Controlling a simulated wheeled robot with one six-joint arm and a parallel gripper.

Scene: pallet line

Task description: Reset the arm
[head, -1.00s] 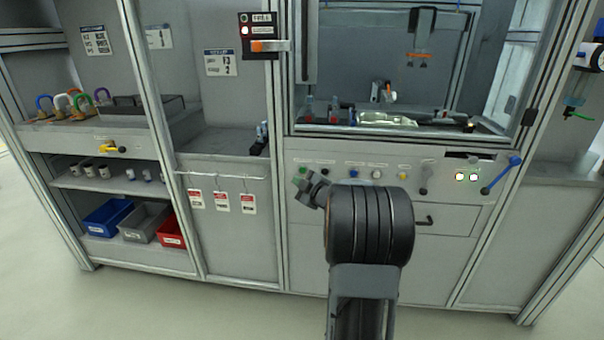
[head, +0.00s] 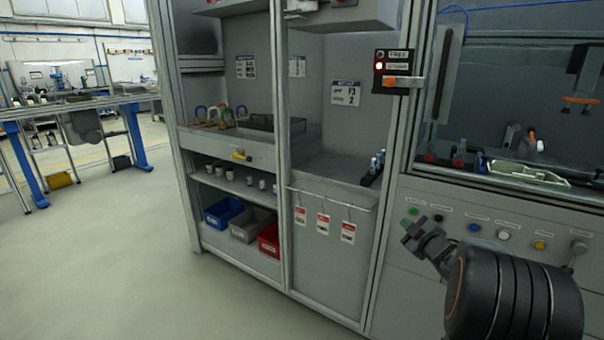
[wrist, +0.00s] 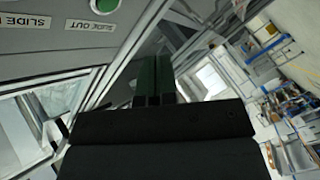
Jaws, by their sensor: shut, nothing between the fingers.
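My gripper (head: 408,236) shows at the right of the head view, in front of the button panel (head: 455,205) and just below its green button (head: 413,211). My dark arm bulks behind it at the lower right and hides part of the panel. In the wrist view the two dark fingers (wrist: 155,80) lie side by side, shut, with nothing held. The green button (wrist: 103,4) with its "SLIDE OUT" label is at the top of that view, apart from the fingers.
A cabinet left of the panel holds blue, grey and red bins (head: 222,212) and hanging tags (head: 323,224). A lever switch box (head: 394,72) is on the frame post. A blue-legged workbench (head: 75,102) stands far left. The floor (head: 120,260) between is clear.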

